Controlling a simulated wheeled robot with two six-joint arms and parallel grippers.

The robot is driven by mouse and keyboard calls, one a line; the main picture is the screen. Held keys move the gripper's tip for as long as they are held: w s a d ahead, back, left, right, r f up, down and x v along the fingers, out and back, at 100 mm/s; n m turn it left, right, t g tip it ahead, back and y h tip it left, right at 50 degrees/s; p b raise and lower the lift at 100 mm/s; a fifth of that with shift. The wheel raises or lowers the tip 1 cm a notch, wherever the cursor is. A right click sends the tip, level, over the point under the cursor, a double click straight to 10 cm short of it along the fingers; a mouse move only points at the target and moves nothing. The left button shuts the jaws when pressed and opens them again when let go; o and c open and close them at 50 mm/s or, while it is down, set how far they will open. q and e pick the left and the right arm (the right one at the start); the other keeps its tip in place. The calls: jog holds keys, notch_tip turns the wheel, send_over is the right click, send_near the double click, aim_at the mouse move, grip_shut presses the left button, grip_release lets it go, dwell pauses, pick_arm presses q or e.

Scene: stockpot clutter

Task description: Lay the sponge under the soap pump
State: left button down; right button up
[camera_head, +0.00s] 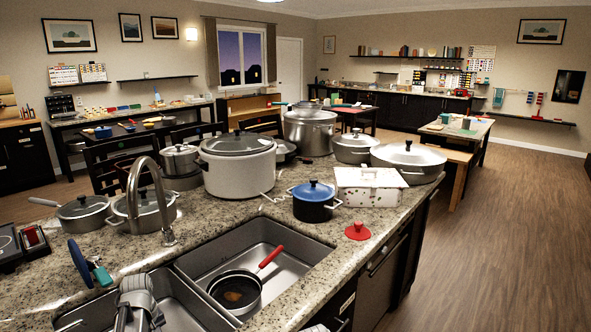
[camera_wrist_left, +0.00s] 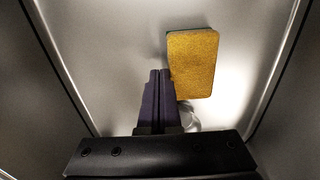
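A yellow sponge (camera_wrist_left: 194,65) with a thin green edge lies in a grey metal basin in the left wrist view. My left gripper (camera_wrist_left: 160,73) has its two dark purple fingers together, just left of the sponge. The fingers overlap the sponge's left edge in the picture, but the sponge is not between them. A small pale, glassy shape (camera_wrist_left: 189,115) sits below the sponge, partly hidden; I cannot tell what it is. In the head view my left arm reaches into the left sink basin (camera_head: 188,302), and the sponge is hidden. I cannot make out a soap pump.
The right sink basin (camera_head: 283,244) holds a black frying pan (camera_head: 235,290) with a red handle. Pots crowd the granite counter (camera_head: 246,217) behind the sink, including a blue-lidded pot (camera_head: 313,209). A tall faucet (camera_head: 134,192) stands behind the left basin. A red lid (camera_head: 357,231) lies at the right.

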pick_arm(q)
jog(key=shift+s+a, duration=1)
jog(key=shift+s, duration=0.2)
jog(key=shift+s+a, duration=0.95)
jog(key=shift+s, duration=0.2)
jog(key=shift+w+d, duration=1.3)
jog(key=shift+w, duration=0.3)
notch_tip(320, 180, up, 10)
jog(key=p, duration=1)
jog(key=shift+r, duration=0.1)
